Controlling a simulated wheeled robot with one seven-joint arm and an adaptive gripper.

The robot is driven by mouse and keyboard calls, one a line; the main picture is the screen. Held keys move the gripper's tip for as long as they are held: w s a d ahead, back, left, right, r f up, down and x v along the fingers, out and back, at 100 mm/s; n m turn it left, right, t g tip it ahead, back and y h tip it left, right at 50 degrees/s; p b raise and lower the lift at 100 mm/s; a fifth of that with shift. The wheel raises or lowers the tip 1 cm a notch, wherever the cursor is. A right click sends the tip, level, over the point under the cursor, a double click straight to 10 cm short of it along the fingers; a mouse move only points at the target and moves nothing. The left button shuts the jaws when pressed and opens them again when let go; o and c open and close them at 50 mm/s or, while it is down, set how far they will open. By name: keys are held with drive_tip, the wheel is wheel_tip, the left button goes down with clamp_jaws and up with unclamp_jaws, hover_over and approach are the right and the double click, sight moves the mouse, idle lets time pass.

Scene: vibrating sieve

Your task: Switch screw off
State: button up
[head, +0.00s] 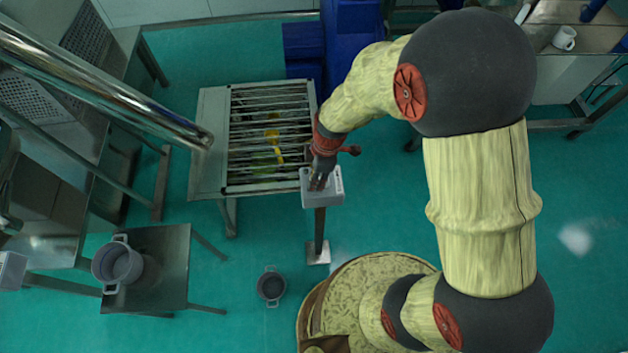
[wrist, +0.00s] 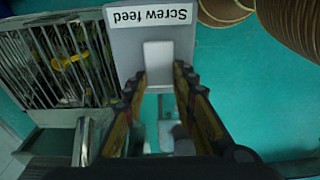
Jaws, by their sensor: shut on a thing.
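A grey control box (head: 334,198) stands on a thin post beside the sieve. In the wrist view the box (wrist: 122,45) carries a label (wrist: 150,15) that reads "Screw feed", upside down. A white switch (wrist: 158,52) sticks out below the label. My gripper (wrist: 158,76) is at the box with one finger on each side of the switch, shut on it. In the head view my gripper (head: 319,181) is over the box's left part and hides the switch. I cannot tell which position the switch is in.
A barred metal sieve (head: 210,150) stands left of the box, with yellow pieces (head: 272,133) under its bars. A grey pot (head: 271,287) is on the floor. Another pot (head: 118,264) stands on a small table (head: 165,285) at the left. The floor at right is clear.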

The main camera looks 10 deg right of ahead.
drive_tip(key=shift+d+y+b, duration=0.1)
drive_tip(key=shift+y+b, duration=0.2)
drive_tip(key=shift+b, duration=0.25)
drive_tip(key=o, duration=1.1)
drive_tip(key=r, duration=0.4)
drive_tip(key=d+r, duration=0.1)
drive_tip(key=r, duration=0.3)
drive_tip(key=d+r, duration=0.1)
drive_tip(key=r, duration=0.2)
drive_tip(key=shift+d+r, duration=0.2)
drive_tip(key=shift+r, duration=0.2)
